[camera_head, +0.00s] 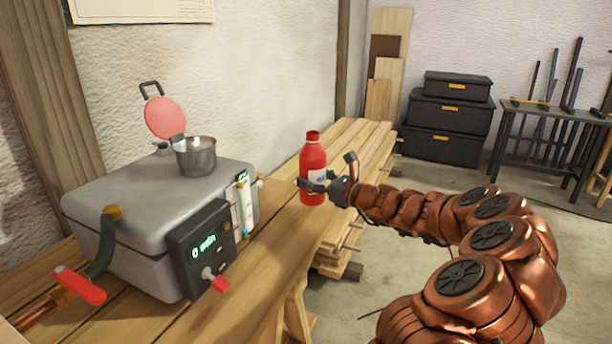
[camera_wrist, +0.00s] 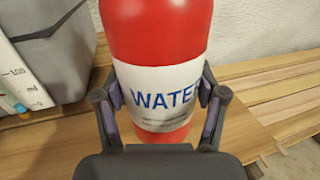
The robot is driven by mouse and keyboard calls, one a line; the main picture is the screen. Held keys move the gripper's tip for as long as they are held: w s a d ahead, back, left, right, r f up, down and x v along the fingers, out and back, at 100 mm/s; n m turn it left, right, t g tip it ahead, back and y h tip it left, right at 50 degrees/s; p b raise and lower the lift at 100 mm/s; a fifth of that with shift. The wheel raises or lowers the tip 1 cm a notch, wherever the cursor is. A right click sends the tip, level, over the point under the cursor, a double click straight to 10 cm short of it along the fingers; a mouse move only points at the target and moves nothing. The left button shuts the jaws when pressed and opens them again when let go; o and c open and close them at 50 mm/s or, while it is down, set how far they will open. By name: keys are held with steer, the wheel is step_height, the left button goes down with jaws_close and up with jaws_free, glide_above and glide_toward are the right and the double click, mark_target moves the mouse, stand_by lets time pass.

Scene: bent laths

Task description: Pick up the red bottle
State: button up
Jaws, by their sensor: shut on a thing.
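The red bottle (camera_head: 313,160) has a red cap and a white label. It stands upright at the right side of the wooden bench.
A grey steam box (camera_head: 150,195) with a dark display panel, a metal pot (camera_head: 196,157) and a red lid (camera_head: 164,118) takes up the bench's left. Stacked planks (camera_head: 350,150) lie behind and right of the bottle. Black cases (camera_head: 447,118) and a metal table (camera_head: 550,115) stand farther back.

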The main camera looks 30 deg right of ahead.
steer(key=s+r, duration=0.1)
steer(key=s, duration=0.9)
steer(key=shift+d+p, duration=0.35)
steer(key=shift+d, duration=0.1)
stand_by(2.6)
